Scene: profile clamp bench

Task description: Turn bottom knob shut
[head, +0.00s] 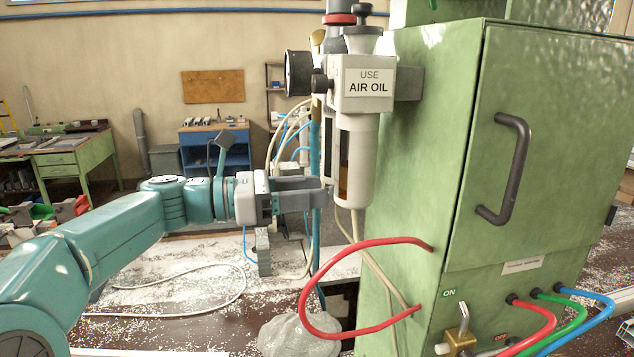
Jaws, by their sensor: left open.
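A white air-oil unit (362,92) labelled "USE AIR OIL" is mounted on the left side of a green cabinet (405,150). A pale bowl with a dark sight window (354,165) hangs below it. A dark side knob (319,84) sits next to the round gauge (298,73). I cannot clearly make out a knob at the bottom of the bowl. My left gripper (312,192) is open and points right, close to the lower left of the bowl. I cannot tell whether it touches anything. My right gripper is not in view.
A red hose (310,300) loops out from the cabinet below the gripper. A brass valve lever (462,318) near an "ON" label and red, green and blue hoses stand out at the lower front. Cables hang behind the gripper. A plastic-like bag (295,336) lies below.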

